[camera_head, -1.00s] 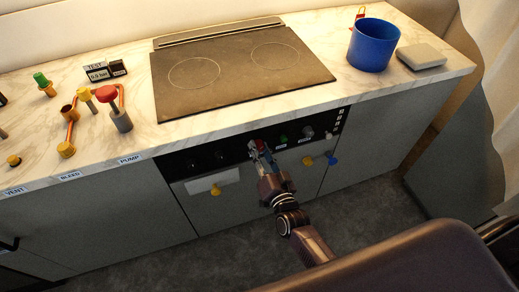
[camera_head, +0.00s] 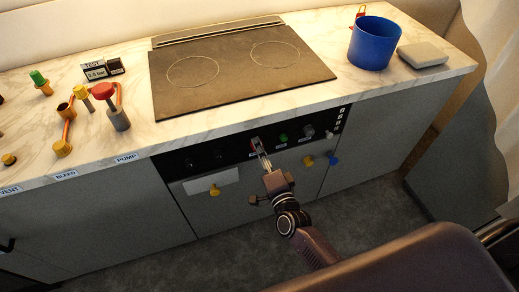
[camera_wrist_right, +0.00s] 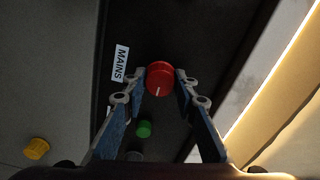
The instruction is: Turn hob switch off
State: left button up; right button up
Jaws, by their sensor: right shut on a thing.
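A red round knob (camera_wrist_right: 159,79) with a white line on its face sits on the black front panel below the hob (camera_head: 240,70). A "MAINS" label (camera_wrist_right: 119,64) is beside it in the right wrist view. My right gripper (camera_wrist_right: 160,80) is shut on the red knob, one finger on each side. In the head view the right gripper (camera_head: 258,146) reaches up to the panel and partly covers the knob. No label reading "hob" can be made out. My left gripper is not in view.
A green knob (camera_head: 283,139) and a grey knob (camera_head: 308,131) are close by on the panel. Yellow (camera_head: 308,160) and blue (camera_head: 333,159) knobs stick out below. A blue pot (camera_head: 374,44) and a red-handled valve (camera_head: 104,92) stand on the marble counter.

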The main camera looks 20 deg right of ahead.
dwell(0.4)
jog(key=o, duration=1.2)
jog(key=shift+c, duration=0.2)
jog(key=s, duration=1.2)
jog(key=shift+d, duration=0.2)
jog(key=shift+f, duration=0.1)
jog(key=s+f+n+g+y, duration=0.1)
jog(key=s+f+n+g, duration=0.35)
jog(key=f, duration=0.85)
jog(key=s+f+n+g, duration=0.3)
jog(key=s+f+n, duration=0.15)
jog(key=f, duration=0.95)
jog(key=s+d+f+n+g, duration=0.2)
jog(key=s+f, duration=0.4)
jog(key=s, duration=0.3)
jog(key=s+d+f+n+g+h, duration=0.1)
jog(key=s+d+f+n+g, duration=0.1)
jog(key=s+f, duration=0.4)
jog(key=s+d+f+n+g, duration=0.1)
jog(key=s+f+n+g, duration=0.3)
jog(key=s, duration=0.9)
notch_tip(320, 180, down, 2)
jog(key=shift+s+d+f+g+h, duration=0.1)
jog(key=shift+s+d+g+h, duration=0.25)
jog(key=shift+g, duration=0.4)
